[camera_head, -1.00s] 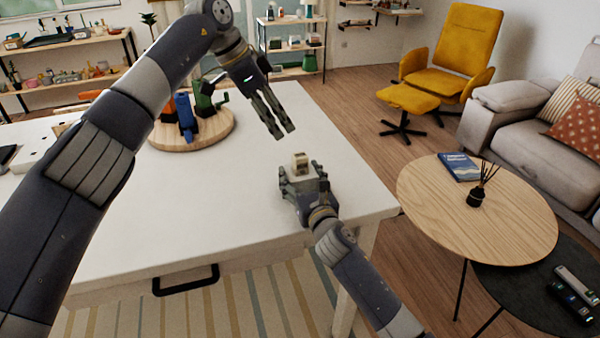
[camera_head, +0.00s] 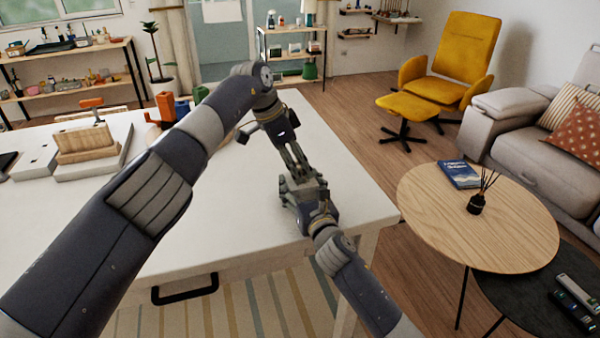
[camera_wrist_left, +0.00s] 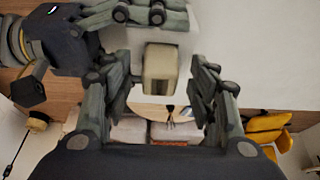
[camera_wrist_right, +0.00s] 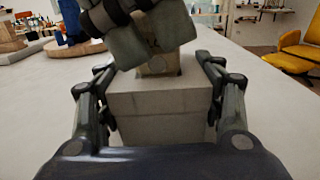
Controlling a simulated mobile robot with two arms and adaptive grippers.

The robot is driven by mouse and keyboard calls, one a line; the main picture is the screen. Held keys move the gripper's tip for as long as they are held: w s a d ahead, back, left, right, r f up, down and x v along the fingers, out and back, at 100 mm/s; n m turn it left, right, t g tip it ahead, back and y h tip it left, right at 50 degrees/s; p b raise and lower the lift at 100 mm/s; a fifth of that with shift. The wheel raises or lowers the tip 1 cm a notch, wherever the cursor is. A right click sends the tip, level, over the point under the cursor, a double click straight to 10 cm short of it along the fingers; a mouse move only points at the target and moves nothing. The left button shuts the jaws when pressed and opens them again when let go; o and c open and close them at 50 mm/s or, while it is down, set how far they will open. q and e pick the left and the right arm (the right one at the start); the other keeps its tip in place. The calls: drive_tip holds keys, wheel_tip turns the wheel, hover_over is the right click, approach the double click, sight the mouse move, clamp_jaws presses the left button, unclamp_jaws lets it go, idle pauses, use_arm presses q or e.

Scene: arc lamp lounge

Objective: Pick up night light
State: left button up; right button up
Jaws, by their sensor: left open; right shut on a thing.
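The night light is a small pale block with a beige upper part. It shows in the right wrist view (camera_wrist_right: 160,102) between the fingers of my right gripper (camera_head: 303,190), which is shut on it above the white table. The left wrist view shows its beige part (camera_wrist_left: 160,68) between the spread fingers of my left gripper (camera_head: 297,168). My left gripper is open, with its fingers around the beige part; contact cannot be told. In the head view the left fingers mostly hide the night light.
The white table (camera_head: 210,235) has bare room around the grippers. A wooden holder (camera_head: 84,142) stands at its left, and an orange object (camera_head: 166,104) stands behind my left arm. A round wooden table (camera_head: 520,220) stands to the right.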

use_arm(q)
drive_tip(key=shift+x, duration=0.9)
drive_tip(key=shift+f, duration=0.15)
use_arm(e)
drive_tip(key=shift+a, duration=0.1)
use_arm(q)
drive_tip(key=shift+c, duration=0.3)
